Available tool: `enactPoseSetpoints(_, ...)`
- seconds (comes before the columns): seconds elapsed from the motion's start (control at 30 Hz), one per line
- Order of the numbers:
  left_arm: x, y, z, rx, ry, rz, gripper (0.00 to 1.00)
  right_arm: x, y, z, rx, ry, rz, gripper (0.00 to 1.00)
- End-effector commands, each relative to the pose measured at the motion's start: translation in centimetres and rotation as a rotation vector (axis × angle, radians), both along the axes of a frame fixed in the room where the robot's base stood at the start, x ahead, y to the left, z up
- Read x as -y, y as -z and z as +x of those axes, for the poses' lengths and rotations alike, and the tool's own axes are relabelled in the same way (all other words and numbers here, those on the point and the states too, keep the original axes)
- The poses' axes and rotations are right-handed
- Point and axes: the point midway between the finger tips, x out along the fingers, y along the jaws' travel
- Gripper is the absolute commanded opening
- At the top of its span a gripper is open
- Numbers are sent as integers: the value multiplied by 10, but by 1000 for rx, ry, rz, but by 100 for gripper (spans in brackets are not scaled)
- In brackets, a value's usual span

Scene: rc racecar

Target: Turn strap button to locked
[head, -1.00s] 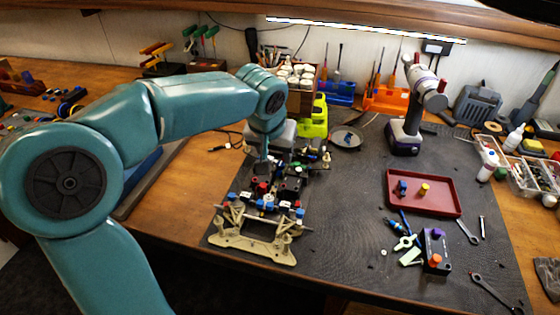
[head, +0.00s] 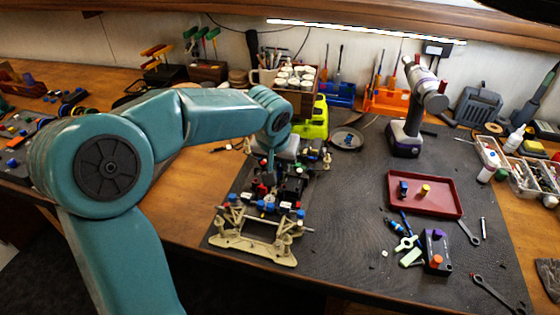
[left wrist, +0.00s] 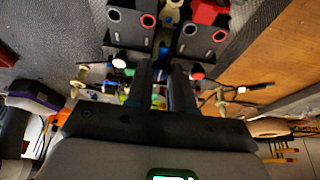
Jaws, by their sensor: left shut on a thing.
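The RC car chassis (head: 252,243), with a beige front frame and red, blue and black parts, sits on the dark mat. My left gripper (head: 270,168) reaches down onto the car's middle from above. In the left wrist view, its two dark fingers (left wrist: 161,72) are close together over the chassis, between two black blocks (left wrist: 131,22) and (left wrist: 203,27). They are shut on a small part of the car, likely the strap button, mostly hidden between them. Its locked or unlocked position cannot be made out. My right gripper is not in view.
A red tray (head: 437,203) with small parts lies right of the car. The mat between car and tray is clear.

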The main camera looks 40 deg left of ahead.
Motion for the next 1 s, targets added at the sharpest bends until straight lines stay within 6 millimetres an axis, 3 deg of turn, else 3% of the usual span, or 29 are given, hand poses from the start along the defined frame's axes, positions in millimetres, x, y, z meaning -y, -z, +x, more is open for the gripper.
enactPoseSetpoints(0.37, -2, -2, 0, 1, 141, -1, 0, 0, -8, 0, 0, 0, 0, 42)
enactPoseSetpoints(1.0, -8, 0, 1, 5, 729, 0, 0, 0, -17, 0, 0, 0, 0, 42)
